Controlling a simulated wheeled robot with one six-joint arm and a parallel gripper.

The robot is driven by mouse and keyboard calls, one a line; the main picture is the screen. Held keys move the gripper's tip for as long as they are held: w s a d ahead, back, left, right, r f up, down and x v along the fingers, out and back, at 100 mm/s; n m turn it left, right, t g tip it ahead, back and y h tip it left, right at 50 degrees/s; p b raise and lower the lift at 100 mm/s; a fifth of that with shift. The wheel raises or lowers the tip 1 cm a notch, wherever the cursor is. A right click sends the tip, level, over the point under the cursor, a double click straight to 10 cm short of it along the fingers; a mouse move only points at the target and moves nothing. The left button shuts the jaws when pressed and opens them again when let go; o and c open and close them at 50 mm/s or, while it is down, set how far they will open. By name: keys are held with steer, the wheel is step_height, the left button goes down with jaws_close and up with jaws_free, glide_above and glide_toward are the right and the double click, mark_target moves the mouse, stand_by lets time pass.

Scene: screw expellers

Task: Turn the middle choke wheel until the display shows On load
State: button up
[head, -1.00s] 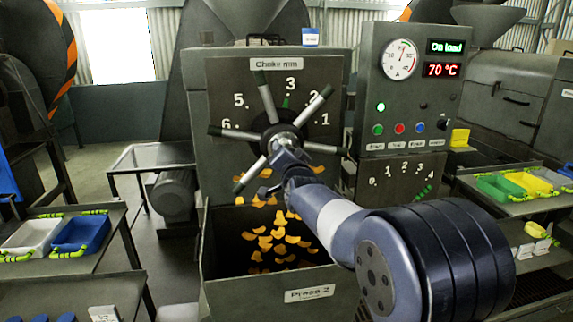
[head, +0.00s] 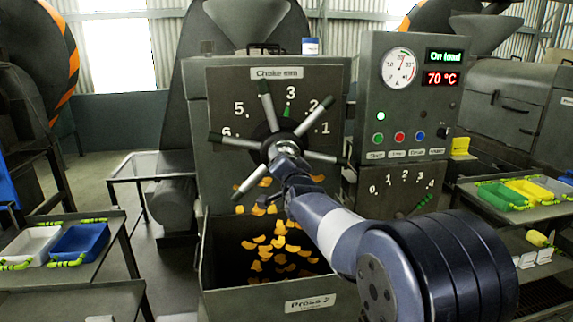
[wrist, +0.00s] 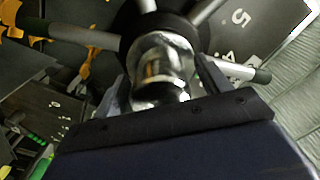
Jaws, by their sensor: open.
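The choke wheel (head: 278,150) has several silver spokes with dark green tips and sits on the grey front plate of Press 2. A numbered scale surrounds it, with a green pointer (head: 288,112) just below the 3. The display (head: 444,56) on the panel to the right reads On load in green. My gripper (head: 285,155) is at the wheel's hub in the head view, its fingers mostly hidden by my arm. In the wrist view the open jaws stand on either side of the shiny hub (wrist: 162,65); whether they touch it I cannot tell.
A red display (head: 440,78) reads 70 °C beside a round gauge (head: 399,66). Orange flakes lie in the Press 2 bin (head: 310,304) below. Side tables with coloured trays stand left (head: 80,240) and right (head: 500,196).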

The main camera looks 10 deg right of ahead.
steer(key=shift+s, duration=0.1)
steer(key=s+b, duration=0.2)
steer(key=s, duration=0.8)
steer(key=shift+s+d+b, duration=0.3)
steer(key=shift+d+b, duration=0.05)
steer(key=w+p, duration=0.1)
steer(key=w, duration=0.2)
steer(key=w+p, duration=0.1)
steer(key=w, duration=0.7)
steer(key=shift+a+p, duration=0.35)
steer(key=shift+p, duration=0.05)
steer(key=shift+s, duration=0.15)
